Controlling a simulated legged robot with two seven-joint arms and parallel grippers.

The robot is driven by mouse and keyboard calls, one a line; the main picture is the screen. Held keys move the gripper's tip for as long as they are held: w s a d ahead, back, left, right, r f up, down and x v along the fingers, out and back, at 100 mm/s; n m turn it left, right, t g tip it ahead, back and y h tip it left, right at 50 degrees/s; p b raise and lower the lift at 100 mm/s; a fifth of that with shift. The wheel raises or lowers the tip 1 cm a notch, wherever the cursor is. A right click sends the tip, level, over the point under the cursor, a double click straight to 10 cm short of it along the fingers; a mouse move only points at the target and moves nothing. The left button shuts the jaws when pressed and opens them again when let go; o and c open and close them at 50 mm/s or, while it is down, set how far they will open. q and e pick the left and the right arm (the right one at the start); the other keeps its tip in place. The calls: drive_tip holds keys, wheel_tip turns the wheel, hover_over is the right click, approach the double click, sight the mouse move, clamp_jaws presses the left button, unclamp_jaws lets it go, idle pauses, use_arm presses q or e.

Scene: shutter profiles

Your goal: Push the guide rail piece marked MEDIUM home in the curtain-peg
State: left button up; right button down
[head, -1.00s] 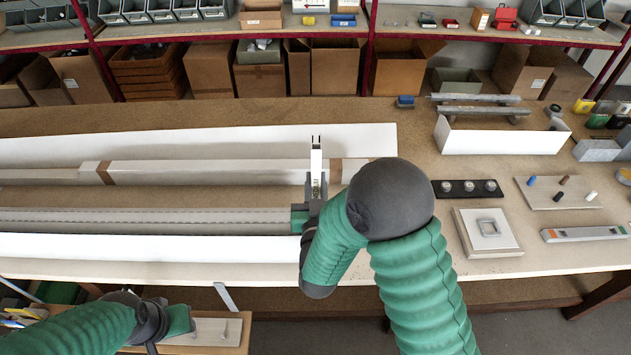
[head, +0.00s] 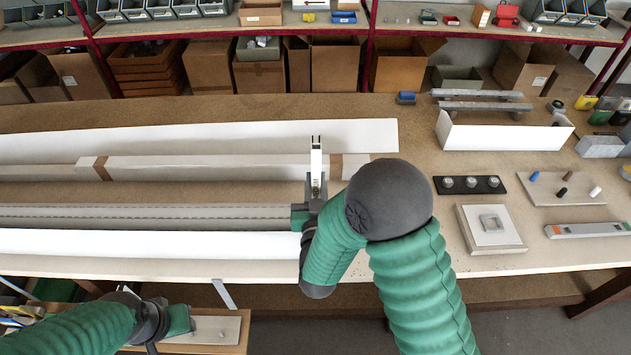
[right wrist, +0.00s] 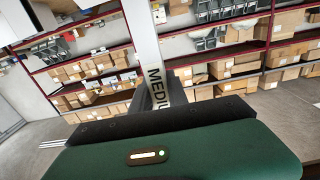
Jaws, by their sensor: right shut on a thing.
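The guide rail piece marked MEDIUM (head: 316,160) is a slim white part standing up from my right gripper (head: 316,187) in the head view. Two small dark prongs show at its top end. In the right wrist view the piece (right wrist: 143,40) runs up from the dark jaws, with the black letters "MEDIU" readable. My right gripper is shut on it, over the bench near the right end of the long profiles. I cannot pick out the curtain-peg for certain. My left gripper (head: 182,320) is low at the front left; its jaws are not clear.
Long white and grey profiles (head: 150,217) lie across the bench's left half. A long wrapped bar (head: 220,170) lies behind the gripper. At the right are a black strip with round knobs (head: 470,185), a pegboard (head: 540,194) and a square plate (head: 490,235). A wooden tray (head: 245,330) sits near the left gripper.

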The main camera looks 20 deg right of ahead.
drive_tip(key=shift+f+b, duration=1.1)
drive_tip(key=shift+f, duration=0.15)
drive_tip(key=c, duration=1.2)
unclamp_jaws()
